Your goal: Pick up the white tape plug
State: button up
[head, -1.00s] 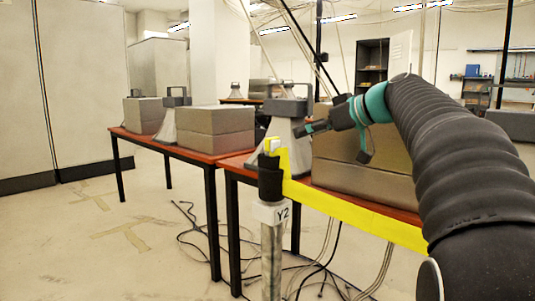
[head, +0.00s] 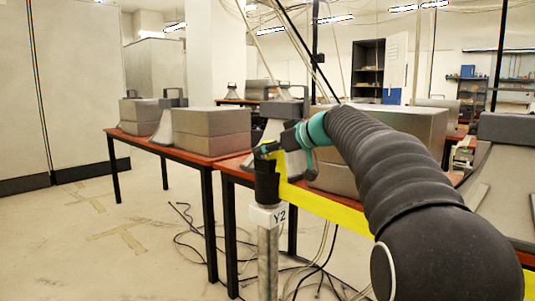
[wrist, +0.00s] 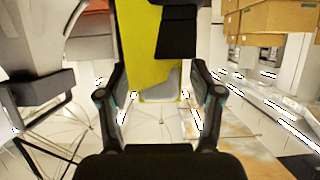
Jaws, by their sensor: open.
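The yellow tape (head: 325,204) runs to the top of a post with a black head (head: 266,182). My gripper (head: 268,150) is at the top of this post and covers most of the white tape plug there in the head view. In the wrist view, the yellow tape (wrist: 137,40) comes down between my open fingers (wrist: 160,96). A pale grey piece (wrist: 172,82), seemingly the plug, shows at the tape's end between the fingers. I cannot tell whether the fingers touch it.
The post carries a "Y2" label (head: 278,216). Just behind stands a red-brown table (head: 235,165) with a grey cone-shaped device and grey boxes (head: 395,120). Another table (head: 160,148) holds more of them at left. Black cables (head: 190,235) lie on the floor; the left floor is open.

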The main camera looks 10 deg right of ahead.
jog(key=shift+w+a, duration=0.1)
jog(key=c, duration=1.2)
grip_shut()
jog(key=shift+r, duration=0.1)
